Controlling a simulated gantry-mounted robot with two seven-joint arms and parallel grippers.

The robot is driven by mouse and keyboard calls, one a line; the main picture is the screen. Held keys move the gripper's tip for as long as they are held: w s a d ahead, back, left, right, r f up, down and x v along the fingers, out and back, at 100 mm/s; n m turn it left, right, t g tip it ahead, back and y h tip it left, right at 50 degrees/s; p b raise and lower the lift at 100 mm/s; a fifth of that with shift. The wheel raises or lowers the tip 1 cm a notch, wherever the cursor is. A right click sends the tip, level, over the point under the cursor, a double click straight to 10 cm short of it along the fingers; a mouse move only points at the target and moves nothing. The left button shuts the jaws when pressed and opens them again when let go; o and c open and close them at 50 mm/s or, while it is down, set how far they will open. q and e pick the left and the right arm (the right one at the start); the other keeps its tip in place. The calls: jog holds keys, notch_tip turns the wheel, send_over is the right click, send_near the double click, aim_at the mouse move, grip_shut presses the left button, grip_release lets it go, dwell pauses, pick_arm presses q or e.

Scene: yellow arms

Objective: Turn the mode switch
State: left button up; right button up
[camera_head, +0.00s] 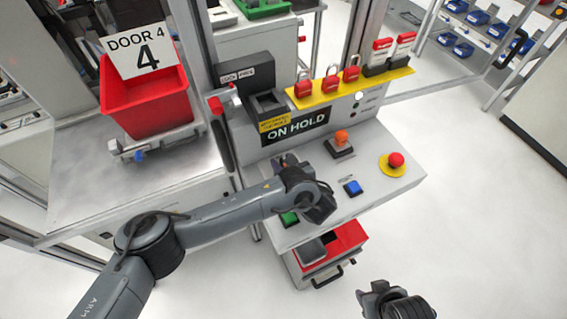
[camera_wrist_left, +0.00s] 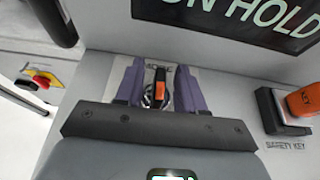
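The mode switch (camera_wrist_left: 160,88) is a black knob with an orange mark on a round silver base, seen in the left wrist view on the grey panel. My left gripper (camera_wrist_left: 158,84) is open, with one purple finger on each side of the knob and a narrow gap beside it. In the head view my left gripper (camera_head: 286,161) is over the panel below the ON HOLD display, and it hides the switch. My right gripper (camera_head: 374,292) is low in the head view, away from the console and seen from behind; its fingers are unclear.
An orange safety key (camera_head: 341,138), a blue button (camera_head: 352,188), a green button (camera_head: 289,218) and a red emergency stop (camera_head: 396,159) are on the panel. The ON HOLD display (camera_head: 296,127) stands behind. A red bin (camera_head: 145,100) is on the left table.

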pick_arm(q)
grip_shut()
dwell(0.4)
jog(key=shift+w+f+m+h+b, duration=0.15)
jog(key=shift+m+h+b, duration=0.3)
jog(key=shift+b, duration=0.3)
jog(key=m+h+b, duration=0.3)
jog(key=h+b, duration=0.1)
jog(key=b, duration=0.7)
jog(key=m+h+b, duration=0.4)
jog(key=h+b, duration=0.1)
jog(key=b, duration=0.6)
jog(key=shift+f+m+t, duration=0.15)
jog(key=shift+m+t, duration=0.1)
jog(key=shift+t, duration=0.05)
jog(key=shift+r+m+h+b, duration=0.25)
jog(key=shift+m+h+b, duration=0.15)
jog(key=shift+b, duration=0.45)
